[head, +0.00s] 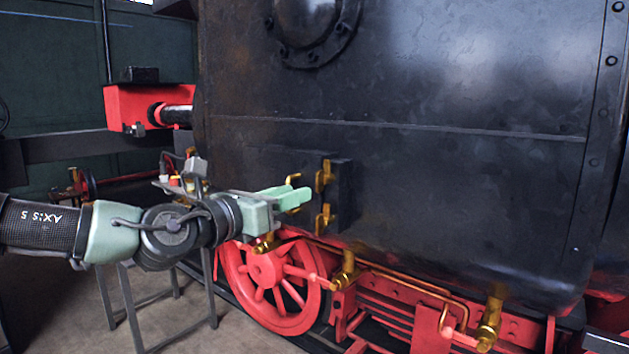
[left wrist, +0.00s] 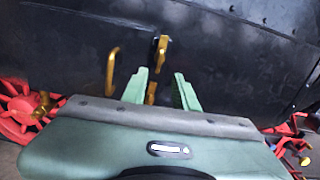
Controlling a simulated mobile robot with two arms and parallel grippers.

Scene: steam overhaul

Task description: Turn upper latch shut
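A small dark hatch door (head: 285,168) sits on the black side of the engine. At its right edge are the brass upper latch (head: 323,175) and the brass lower latch (head: 325,219). The upper latch also shows in the left wrist view (left wrist: 161,50), beyond the fingertips. The lower latch (left wrist: 151,92) appears between the fingers there. My left gripper (head: 298,197) has pale green fingers, open and empty, in front of the hatch, left of the latches. In the left wrist view its two fingers (left wrist: 161,86) stand apart. My right gripper is not in view.
A brass handle (left wrist: 112,71) stands out left of the latches. Below are a red wheel (head: 268,285), brass pipe fittings (head: 344,272) and red frame parts. A red buffer beam (head: 128,107) juts out at left. A grey metal stand (head: 128,300) is below my arm.

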